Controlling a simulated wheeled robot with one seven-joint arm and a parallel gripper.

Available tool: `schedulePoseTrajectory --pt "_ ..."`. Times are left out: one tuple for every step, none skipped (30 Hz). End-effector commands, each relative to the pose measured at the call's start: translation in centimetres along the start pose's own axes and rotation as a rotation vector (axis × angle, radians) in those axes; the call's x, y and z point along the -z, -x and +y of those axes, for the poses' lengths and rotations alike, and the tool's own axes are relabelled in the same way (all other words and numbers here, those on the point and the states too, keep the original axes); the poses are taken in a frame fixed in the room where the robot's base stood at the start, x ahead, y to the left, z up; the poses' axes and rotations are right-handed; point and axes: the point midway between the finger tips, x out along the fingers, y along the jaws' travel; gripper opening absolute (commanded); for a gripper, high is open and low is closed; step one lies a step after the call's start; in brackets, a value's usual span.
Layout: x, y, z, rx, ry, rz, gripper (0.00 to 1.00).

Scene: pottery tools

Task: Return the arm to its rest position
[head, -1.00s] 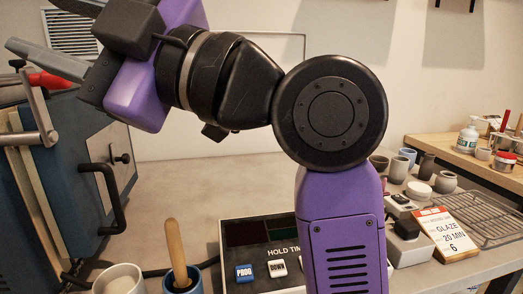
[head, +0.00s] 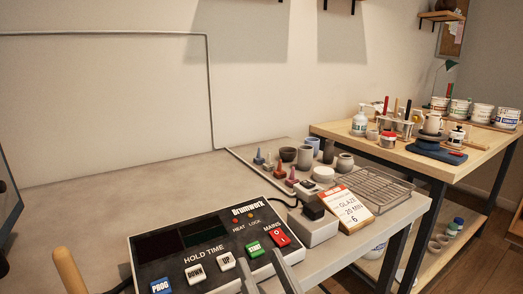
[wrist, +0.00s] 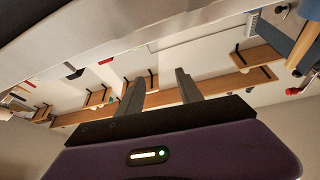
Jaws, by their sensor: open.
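My gripper (wrist: 160,88) is open and empty in the wrist view. Its two grey fingers stand apart with nothing between them. In the head view the tips of my gripper (head: 266,278) just show at the bottom edge, in front of the control box (head: 215,238). The rest of my arm is out of the head view. The control box has a dark display, PROG, DOWN, UP and START buttons and a red MAINS switch (head: 278,235).
A wooden table (head: 470,165) with tubs is behind. A wooden handle (head: 70,270) rises at lower left. The table's back left is clear.

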Motion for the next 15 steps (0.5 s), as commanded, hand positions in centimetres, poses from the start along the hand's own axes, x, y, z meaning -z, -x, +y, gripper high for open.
schedulePoseTrajectory --pt "-1.0 2.4 1.3 -0.042 0.001 -0.019 0.43" --pt "-1.3 3.6 1.9 -0.063 0.003 -0.025 0.43" --pt "-1.7 5.2 2.7 -0.092 0.007 -0.033 0.43" --pt "-2.0 6.4 3.2 -0.112 0.009 -0.04 0.43" --pt "-2.2 7.6 3.7 -0.13 0.013 -0.046 0.43" --pt "-2.5 9.3 4.2 -0.154 0.018 -0.057 0.43" --pt "-2.7 10.5 4.7 -0.172 0.023 -0.064 0.43" --pt "-2.8 11.7 5.0 -0.189 0.028 -0.072 0.43" --pt "-3.0 13.4 5.4 -0.21 0.035 -0.084 0.43" --pt "-3.1 14.6 5.7 -0.225 0.043 -0.094 0.43" --pt "-3.1 15.8 6.0 -0.239 0.049 -0.104 0.43" --pt "-3.2 17.4 6.2 -0.258 0.059 -0.117 0.43" --pt "-3.3 18.6 6.4 -0.27 0.066 -0.131 0.43" --pt "-3.3 19.7 6.5 -0.283 0.072 -0.142 0.43" --pt "-3.3 21.2 6.6 -0.298 0.084 -0.16 0.43"
